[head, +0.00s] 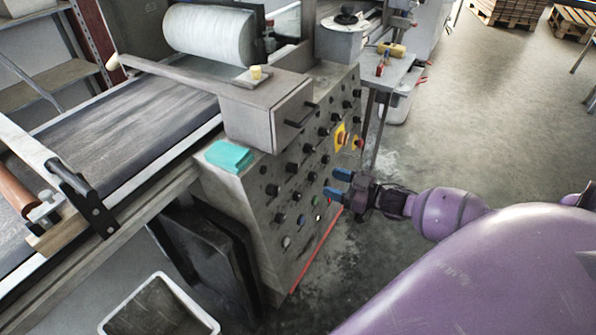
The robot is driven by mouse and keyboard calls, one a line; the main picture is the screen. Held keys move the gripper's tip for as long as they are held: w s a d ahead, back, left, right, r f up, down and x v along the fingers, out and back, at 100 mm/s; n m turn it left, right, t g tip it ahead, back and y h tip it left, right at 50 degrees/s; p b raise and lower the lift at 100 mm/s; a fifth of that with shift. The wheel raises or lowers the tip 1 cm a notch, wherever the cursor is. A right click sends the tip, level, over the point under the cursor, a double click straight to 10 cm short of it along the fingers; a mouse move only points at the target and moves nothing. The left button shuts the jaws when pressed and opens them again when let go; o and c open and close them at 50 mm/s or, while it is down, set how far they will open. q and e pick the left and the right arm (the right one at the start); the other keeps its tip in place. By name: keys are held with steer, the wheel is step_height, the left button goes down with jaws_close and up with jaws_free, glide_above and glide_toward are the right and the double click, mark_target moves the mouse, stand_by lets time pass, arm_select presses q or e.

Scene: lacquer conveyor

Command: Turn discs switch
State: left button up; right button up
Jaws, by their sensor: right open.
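A slanted grey control panel (246,204) carries several rows of black knobs, some pale buttons near its lower edge and a yellow-backed switch (340,137). I cannot read any labels, so I cannot tell which knob is the discs switch. My right gripper (336,184) has blue fingertips, spread apart with nothing between them. It is at the right side of the panel, pointing left at the lower right knobs. I cannot tell whether it touches a knob. My left gripper is not in view.
A teal pad (229,156) lies on the panel's top corner. The conveyor belt (120,125) runs along the left, with a white roller (210,34) behind it. A white-rimmed bin (195,308) stands on the floor below. The floor (480,130) at right is open.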

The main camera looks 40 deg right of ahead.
mark_target(297, 170)
steer(key=b+x, duration=0.1)
steer(key=x, duration=0.9)
steer(key=shift+w+a, duration=0.15)
steer(key=shift+w, duration=0.2)
steer(key=shift+r, duration=0.1)
steer(key=c, duration=0.9)
